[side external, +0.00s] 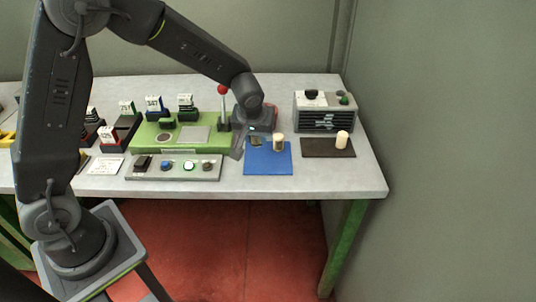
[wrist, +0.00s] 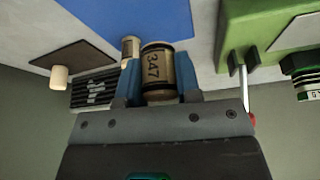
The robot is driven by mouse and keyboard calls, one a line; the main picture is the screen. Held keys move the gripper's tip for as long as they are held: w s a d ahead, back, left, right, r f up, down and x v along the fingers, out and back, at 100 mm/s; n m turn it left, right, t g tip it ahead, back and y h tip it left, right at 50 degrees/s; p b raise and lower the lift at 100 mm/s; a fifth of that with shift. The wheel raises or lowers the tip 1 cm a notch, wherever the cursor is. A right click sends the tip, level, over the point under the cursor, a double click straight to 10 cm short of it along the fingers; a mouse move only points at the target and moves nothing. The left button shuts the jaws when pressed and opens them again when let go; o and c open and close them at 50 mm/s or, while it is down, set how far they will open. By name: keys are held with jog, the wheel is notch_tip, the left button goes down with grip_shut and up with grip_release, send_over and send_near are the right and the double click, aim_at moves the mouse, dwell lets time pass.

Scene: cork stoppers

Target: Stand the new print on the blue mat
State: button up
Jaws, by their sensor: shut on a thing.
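The blue mat also shows in the wrist view (wrist: 140,15). Another cork (side external: 279,142) stands upright on the mat's back right part and shows beside the held one in the wrist view (wrist: 129,47). I cannot tell whether the held cork touches the mat.
A plain pale cork (side external: 342,140) stands on a dark mat (side external: 320,149) to the right. A vented grey box (side external: 324,112) is behind it. A green press with a red-knobbed lever (side external: 223,90) stands left of my gripper. A button panel (side external: 172,167) lies front left. The blue mat's front is clear.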

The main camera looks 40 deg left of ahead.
aim_at(269, 160)
jog(key=d+f, duration=0.1)
jog(key=w+d+f, duration=0.1)
jog(key=d, duration=0.1)
jog(key=shift+w, duration=0.15)
jog(key=shift+f, duration=2)
jog(key=shift+f, duration=0.15)
jog(key=o, duration=1)
jog(key=shift+c, duration=0.2)
